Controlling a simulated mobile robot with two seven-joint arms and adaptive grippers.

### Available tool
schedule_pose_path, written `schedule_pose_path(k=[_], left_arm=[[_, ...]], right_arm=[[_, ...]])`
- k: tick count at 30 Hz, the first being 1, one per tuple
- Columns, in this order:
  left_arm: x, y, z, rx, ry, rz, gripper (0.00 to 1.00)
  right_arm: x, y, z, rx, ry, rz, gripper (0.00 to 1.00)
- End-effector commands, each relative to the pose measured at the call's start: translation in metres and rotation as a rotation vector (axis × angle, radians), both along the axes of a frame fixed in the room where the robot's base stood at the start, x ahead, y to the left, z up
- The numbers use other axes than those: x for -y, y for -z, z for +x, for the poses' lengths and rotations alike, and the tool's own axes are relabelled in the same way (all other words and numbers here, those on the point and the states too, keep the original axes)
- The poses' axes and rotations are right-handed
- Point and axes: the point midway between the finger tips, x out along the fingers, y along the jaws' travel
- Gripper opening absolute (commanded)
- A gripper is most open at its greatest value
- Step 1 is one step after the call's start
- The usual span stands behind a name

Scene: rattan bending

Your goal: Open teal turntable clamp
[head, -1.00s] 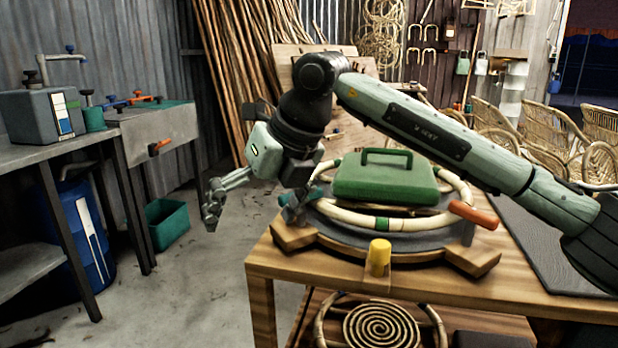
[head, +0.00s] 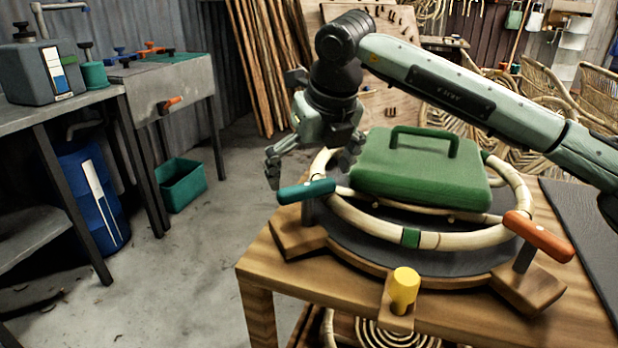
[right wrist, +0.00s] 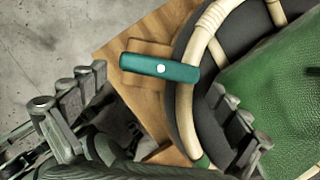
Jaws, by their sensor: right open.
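The teal turntable clamp (head: 306,191) has a bar handle on a short post, on a wooden block at the turntable's left edge. In the right wrist view its handle (right wrist: 160,68) points toward the rattan ring, with its inner end at or over the ring's edge. My right gripper (head: 312,164) is open and empty, just behind and above the handle. In the right wrist view its fingers (right wrist: 152,128) are spread wide, below the handle in the picture. The dark round turntable (head: 360,246) carries the pale rattan ring (head: 453,240). My left gripper is out of view.
A green case (head: 420,172) sits within the ring, close to my right gripper. An orange-handled clamp (head: 538,236) stands at the right and a yellow peg (head: 404,288) at the front of the wooden table (head: 262,275).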

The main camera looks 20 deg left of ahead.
Motion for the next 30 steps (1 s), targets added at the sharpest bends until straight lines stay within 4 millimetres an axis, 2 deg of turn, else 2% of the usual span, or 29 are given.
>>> schedule_pose_path(k=[6,15,24,30], left_arm=[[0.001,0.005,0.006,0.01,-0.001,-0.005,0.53],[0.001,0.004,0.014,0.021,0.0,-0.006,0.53],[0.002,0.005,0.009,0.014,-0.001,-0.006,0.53],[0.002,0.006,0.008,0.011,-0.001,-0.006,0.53]], right_arm=[[-0.007,0.021,0.006,-0.001,0.0,0.001,1.0],[-0.007,0.024,0.007,0.001,-0.001,0.0,1.0],[-0.007,0.023,0.007,0.0,-0.001,0.001,0.66],[-0.007,0.024,0.007,0.001,-0.015,0.001,0.66]])
